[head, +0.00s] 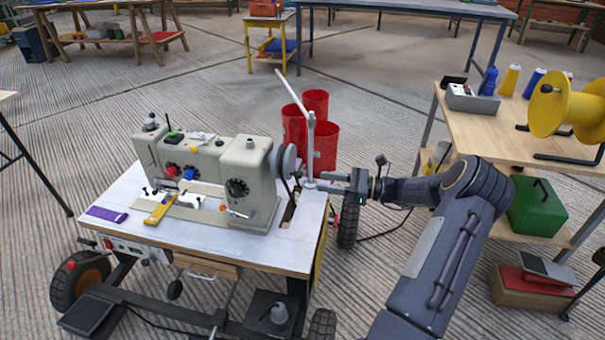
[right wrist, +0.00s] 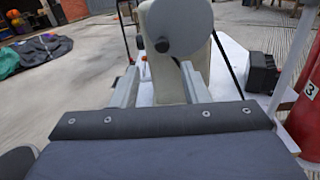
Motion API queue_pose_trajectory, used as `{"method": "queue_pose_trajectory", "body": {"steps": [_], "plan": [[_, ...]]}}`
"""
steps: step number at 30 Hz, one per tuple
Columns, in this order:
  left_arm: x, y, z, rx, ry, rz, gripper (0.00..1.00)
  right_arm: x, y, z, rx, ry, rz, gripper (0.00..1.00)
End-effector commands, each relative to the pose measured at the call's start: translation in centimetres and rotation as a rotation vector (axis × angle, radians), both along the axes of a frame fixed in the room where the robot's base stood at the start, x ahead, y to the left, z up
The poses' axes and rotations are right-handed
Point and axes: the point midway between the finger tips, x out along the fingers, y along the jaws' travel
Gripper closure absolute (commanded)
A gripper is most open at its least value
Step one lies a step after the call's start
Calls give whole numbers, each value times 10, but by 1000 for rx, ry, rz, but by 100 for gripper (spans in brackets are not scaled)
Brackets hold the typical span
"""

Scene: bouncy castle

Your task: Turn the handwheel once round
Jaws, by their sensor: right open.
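The sewing machine (head: 252,172) stands on a white-topped wheeled table. Its grey handwheel (head: 287,161) is on the machine's right end. In the right wrist view the handwheel (right wrist: 178,27) is a light grey disc straight ahead, with a dark knob at its lower left. My right gripper (head: 303,178) reaches in from the right, beside the wheel. In the right wrist view its two fingers (right wrist: 160,84) are open and point toward the wheel, with the dark knob showing above and between them. Whether a fingertip touches the wheel cannot be told. My left gripper is not in view.
A thin white post (head: 310,130) rises from the table close to my right gripper. Red bins (head: 325,143) stand behind it. A wooden bench (head: 480,128) with a yellow spool is at the right.

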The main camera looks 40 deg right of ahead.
Motion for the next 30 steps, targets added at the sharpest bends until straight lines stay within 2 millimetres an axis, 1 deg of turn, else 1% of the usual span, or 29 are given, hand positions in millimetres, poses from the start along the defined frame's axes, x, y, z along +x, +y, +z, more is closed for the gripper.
{"method": "queue_pose_trajectory", "body": {"steps": [1,3,7,11,21,25,30], "plan": [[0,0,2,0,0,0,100,0,-1,3,80,67,-2,59],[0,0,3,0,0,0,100,0,-2,4,173,142,-7,59],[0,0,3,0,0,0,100,0,-3,5,267,216,-11,59],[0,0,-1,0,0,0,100,8,4,4,284,229,-10,59],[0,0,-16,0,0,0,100,48,36,4,280,226,-10,59],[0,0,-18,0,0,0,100,57,43,5,280,226,-11,59],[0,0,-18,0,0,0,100,60,45,5,280,227,-13,59]]}}
